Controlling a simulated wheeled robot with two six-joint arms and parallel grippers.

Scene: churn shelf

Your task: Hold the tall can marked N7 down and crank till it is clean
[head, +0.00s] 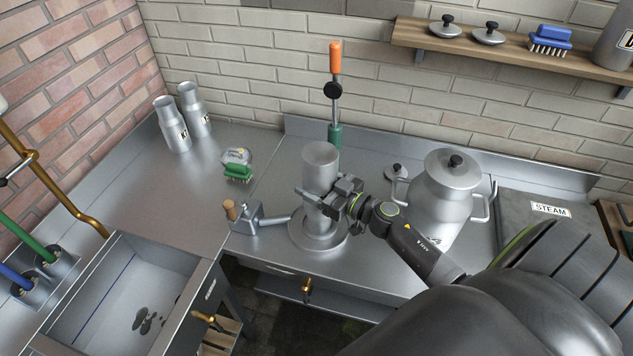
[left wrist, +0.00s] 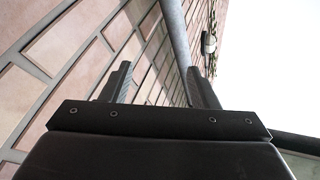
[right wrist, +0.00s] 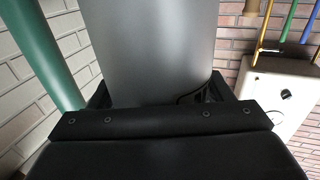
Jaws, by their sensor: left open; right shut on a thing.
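A tall grey metal can (head: 320,168) stands upright on a round metal base (head: 318,243), with its broad smooth end up. No marking shows on its visible side. My right gripper (head: 326,200) is shut on the can's lower part from the right; the can (right wrist: 155,50) also fills the space between the fingers in the right wrist view. A small metal box with a wooden-knobbed crank (head: 229,208) sits left of the base and joins it by a tube. My left gripper (left wrist: 158,85) is open in the left wrist view and outside the head view.
An orange-handled lever (head: 335,60) on a green post stands behind the can. A large lidded churn (head: 442,195) is on the right, near a STEAM panel (head: 550,209). A sink (head: 110,290) is front left.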

